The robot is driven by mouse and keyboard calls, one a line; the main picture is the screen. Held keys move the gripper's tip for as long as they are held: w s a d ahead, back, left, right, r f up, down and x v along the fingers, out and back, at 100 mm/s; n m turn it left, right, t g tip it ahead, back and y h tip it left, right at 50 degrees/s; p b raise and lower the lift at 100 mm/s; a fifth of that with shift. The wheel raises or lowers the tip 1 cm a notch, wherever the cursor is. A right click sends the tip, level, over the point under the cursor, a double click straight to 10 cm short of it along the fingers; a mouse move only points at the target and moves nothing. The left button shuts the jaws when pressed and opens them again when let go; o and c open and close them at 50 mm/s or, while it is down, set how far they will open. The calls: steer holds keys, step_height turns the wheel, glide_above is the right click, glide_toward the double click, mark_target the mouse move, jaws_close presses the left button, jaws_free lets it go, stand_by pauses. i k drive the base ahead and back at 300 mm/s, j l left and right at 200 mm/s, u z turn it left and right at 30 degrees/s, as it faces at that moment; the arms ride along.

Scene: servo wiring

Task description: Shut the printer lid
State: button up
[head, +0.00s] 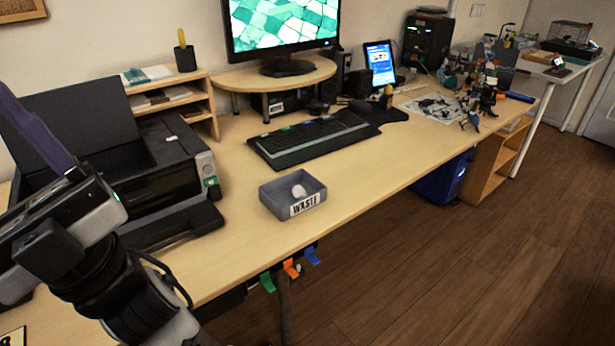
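The black printer (168,160) stands at the left end of the desk. Its dark lid (85,115) is raised, standing steeply tilted up at the back of the printer. My gripper (32,130) is at the left edge, in front of the lid in this view. A long purple-grey finger points up and left from it, across the lid's left part. I cannot tell whether it touches the lid. Only one finger shows clearly, so its opening is unclear. My wrist and arm hide the printer's lower left part.
A grey bin marked WASTE (292,196) with a pale lump sits right of the printer. A wooden shelf (205,95) stands just behind the printer. A keyboard (312,137) and monitor (284,30) are further right. Bare desk lies around the bin.

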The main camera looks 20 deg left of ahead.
mark_target(91, 117)
steer(key=u, duration=1.4)
